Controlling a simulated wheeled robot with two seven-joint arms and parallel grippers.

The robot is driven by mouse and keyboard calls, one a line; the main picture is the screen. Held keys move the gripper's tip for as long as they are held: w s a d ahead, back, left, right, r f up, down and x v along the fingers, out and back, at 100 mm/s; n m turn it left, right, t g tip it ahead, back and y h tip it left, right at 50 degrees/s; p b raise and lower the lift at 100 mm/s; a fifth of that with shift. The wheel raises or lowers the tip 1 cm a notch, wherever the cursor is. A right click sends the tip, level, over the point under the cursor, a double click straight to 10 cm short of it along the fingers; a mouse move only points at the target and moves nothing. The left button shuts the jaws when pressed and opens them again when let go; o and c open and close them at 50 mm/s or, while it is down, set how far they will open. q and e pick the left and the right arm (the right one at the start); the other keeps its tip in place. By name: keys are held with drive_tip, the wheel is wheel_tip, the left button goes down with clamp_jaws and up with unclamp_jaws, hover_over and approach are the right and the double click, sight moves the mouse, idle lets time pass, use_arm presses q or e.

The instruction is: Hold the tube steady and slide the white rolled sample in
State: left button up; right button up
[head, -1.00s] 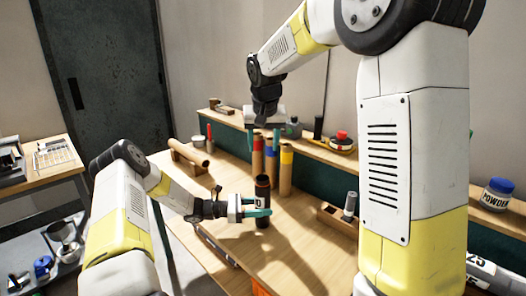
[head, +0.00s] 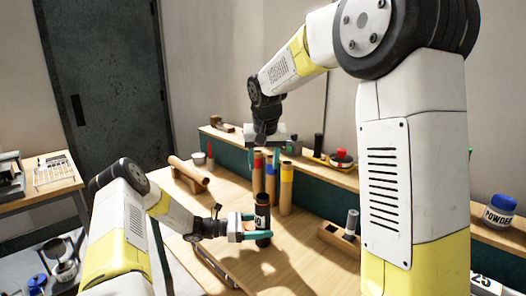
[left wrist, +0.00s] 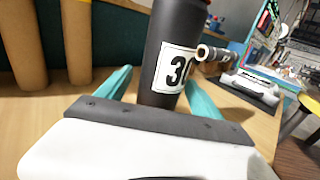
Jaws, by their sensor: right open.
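The tube (head: 262,222) is dark, with a white label and an orange-brown rim, and stands upright on the table; its label reads 30 in the left wrist view (left wrist: 160,75). My left gripper (head: 258,227) has its teal fingers on either side of the tube, low down. A narrow gap shows beside one finger in the wrist view. My right gripper (head: 266,152) is open and empty, fingers down, above and behind the tube. A pale grey-white roll (head: 352,221), possibly the sample, stands tilted in a wooden block (head: 338,238) to the right.
Brown tubes with red, blue and yellow bands (head: 286,190) stand behind the tube. A brown roll (head: 187,170) lies on a rest at the left. A raised shelf (head: 318,174) with small items runs along the back. The table front is mostly clear.

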use_arm(q)
drive_tip(key=shift+a, duration=0.1)
